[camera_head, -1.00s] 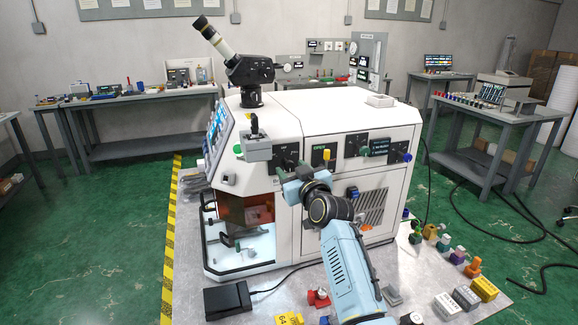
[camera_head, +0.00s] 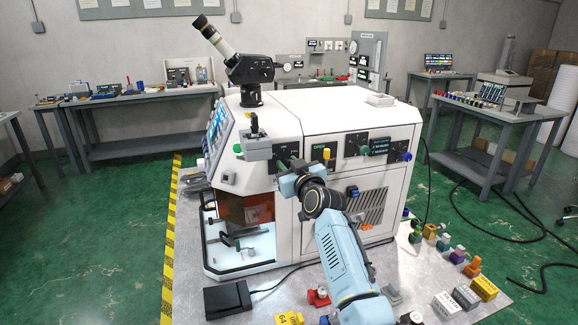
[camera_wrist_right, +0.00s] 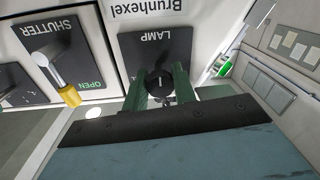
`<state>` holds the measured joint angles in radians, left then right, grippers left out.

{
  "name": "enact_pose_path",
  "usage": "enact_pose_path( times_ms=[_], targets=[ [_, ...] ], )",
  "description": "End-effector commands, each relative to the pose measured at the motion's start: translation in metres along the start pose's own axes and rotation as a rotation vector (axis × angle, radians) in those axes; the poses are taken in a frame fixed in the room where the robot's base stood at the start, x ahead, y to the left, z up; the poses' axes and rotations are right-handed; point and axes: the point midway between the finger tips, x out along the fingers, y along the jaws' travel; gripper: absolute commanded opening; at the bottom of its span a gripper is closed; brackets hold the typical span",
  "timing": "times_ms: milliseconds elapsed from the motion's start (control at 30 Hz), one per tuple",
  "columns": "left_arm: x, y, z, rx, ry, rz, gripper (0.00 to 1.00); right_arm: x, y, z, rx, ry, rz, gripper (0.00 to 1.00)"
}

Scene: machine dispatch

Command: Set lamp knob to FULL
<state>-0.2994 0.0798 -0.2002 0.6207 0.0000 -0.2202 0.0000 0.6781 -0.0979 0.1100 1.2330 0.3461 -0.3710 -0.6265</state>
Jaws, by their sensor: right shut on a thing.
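The lamp knob (camera_wrist_right: 160,84) is a round black knob with a pale mark, below the word LAMP on its dark panel (camera_wrist_right: 155,46), which appears upside down in the right wrist view. My right gripper (camera_wrist_right: 160,88) has its two green fingers on either side of the knob and is shut on it. The scale lettering around the knob is mostly hidden by the fingers. In the head view my right gripper (camera_head: 287,180) is at the machine's front, just below the lamp panel (camera_head: 287,153), and hides the knob. My left gripper is not in view.
Beside the lamp is the SHUTTER panel (camera_wrist_right: 48,52) with a yellow-tipped lever (camera_wrist_right: 68,95) near the word OPEN. A joystick box (camera_head: 257,149) sits just above and left.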

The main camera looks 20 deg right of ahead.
Motion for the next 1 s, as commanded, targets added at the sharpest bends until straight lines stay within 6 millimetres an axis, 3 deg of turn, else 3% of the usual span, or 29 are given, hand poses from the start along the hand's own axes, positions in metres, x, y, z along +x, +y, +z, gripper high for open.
enact_pose_path(
  times_ms=[467, 1000],
  targets=[
    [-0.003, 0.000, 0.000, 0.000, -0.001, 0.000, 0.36, 0.000, -0.001, 0.000, 0.107, 0.006, -0.001, 0.04],
    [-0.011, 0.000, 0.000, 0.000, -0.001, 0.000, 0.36, 0.000, -0.002, -0.001, 0.586, 0.037, 0.003, 0.04]
  ],
)
